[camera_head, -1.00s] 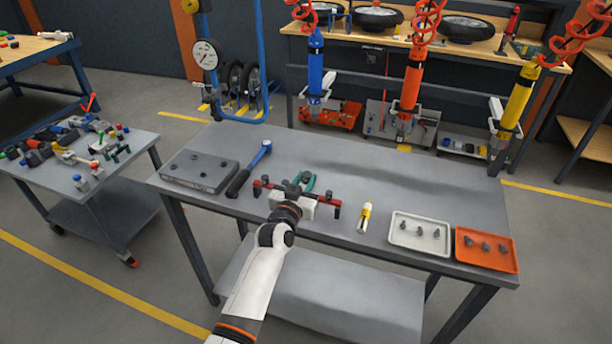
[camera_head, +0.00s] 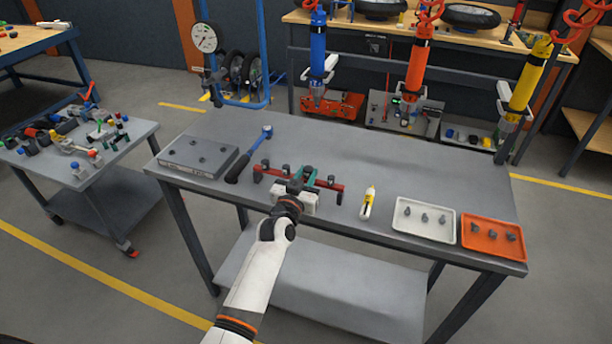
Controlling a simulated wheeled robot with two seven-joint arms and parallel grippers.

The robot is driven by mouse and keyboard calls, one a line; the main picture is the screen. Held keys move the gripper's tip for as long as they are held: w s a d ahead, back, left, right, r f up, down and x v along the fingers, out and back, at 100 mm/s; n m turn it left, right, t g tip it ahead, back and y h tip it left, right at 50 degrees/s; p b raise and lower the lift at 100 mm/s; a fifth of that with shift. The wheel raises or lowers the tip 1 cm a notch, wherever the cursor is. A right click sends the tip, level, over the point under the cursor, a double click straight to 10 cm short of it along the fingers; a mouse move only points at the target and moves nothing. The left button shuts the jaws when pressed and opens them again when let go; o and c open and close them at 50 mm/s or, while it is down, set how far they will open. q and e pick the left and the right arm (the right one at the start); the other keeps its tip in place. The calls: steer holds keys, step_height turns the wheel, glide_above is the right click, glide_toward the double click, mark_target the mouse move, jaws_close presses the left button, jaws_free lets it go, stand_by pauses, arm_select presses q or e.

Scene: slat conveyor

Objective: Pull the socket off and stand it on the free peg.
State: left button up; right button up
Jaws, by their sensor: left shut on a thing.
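A red rail (camera_head: 330,186) lies near the front of the grey table, with several small dark upright pieces along it. A green piece (camera_head: 308,177) shows at its middle. My left gripper (camera_head: 295,187) is at the near side of the rail's middle. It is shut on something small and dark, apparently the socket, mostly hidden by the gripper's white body. I cannot tell whether the socket is clear of what it sat on. Which peg is free is too small to tell. My right gripper is not in view.
A yellow and white tool (camera_head: 368,203), a white tray (camera_head: 402,232) and an orange tray (camera_head: 475,249) with small dark parts are to the right. The table's back is clear.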

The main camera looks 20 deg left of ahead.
arm_select(q)
steer(key=shift+f, duration=0.1)
steer(key=shift+f+b, duration=0.35)
steer(key=shift+f, duration=0.1)
steer(key=o, duration=1)
steer(key=shift+c, duration=0.2)
steer(key=s, duration=1.2)
steer(key=shift+a+b, duration=0.25)
steer(key=shift+b, duration=0.15)
